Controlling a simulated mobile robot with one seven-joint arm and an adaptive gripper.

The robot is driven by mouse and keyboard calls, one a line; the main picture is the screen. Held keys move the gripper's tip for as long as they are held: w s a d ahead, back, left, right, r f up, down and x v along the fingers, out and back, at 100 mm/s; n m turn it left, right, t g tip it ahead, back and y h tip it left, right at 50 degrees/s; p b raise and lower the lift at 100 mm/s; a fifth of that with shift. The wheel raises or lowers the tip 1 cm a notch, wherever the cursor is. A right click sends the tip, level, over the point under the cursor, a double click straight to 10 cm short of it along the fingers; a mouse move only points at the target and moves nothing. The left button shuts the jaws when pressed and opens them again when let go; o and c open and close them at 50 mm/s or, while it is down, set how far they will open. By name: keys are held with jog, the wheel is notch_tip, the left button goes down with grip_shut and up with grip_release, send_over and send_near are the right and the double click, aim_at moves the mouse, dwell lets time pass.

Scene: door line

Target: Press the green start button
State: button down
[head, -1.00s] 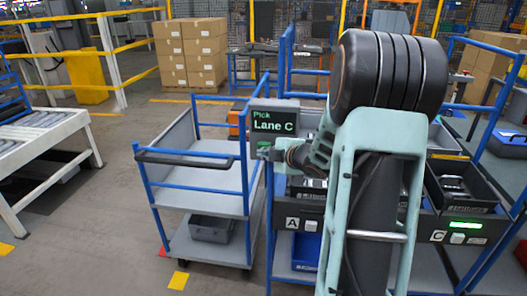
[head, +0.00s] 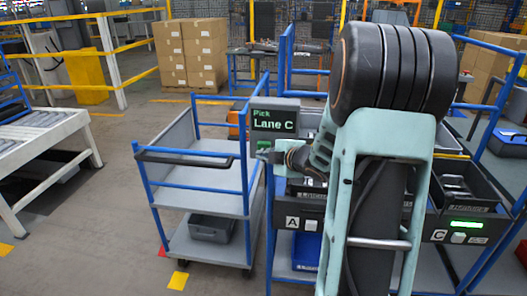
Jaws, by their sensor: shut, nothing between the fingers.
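A dark display box (head: 275,121) reads "Pick Lane C" in green letters and stands on the blue frame. A small green patch (head: 263,144), apparently the green start button, shows low on the box's left. My gripper (head: 261,156) is shut and empty, pointing left just below this patch. It overlaps the bottom of the box in the picture. Whether the fingertips touch the button I cannot tell. My arm covers much of the rack at centre right.
A grey cart with blue rails (head: 195,205) stands left of the rack. Bin fronts marked A (head: 292,223) and C (head: 440,236) line the rack, with a lit green display (head: 467,225) by C. Open floor lies at left.

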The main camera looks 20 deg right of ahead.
jog(key=shift+s, duration=0.1)
jog(key=s+a, duration=0.1)
jog(key=s, duration=0.1)
jog(key=s+a+b, duration=0.1)
jog(key=s, duration=0.1)
jog(key=shift+a, duration=0.4)
dwell(0.7)
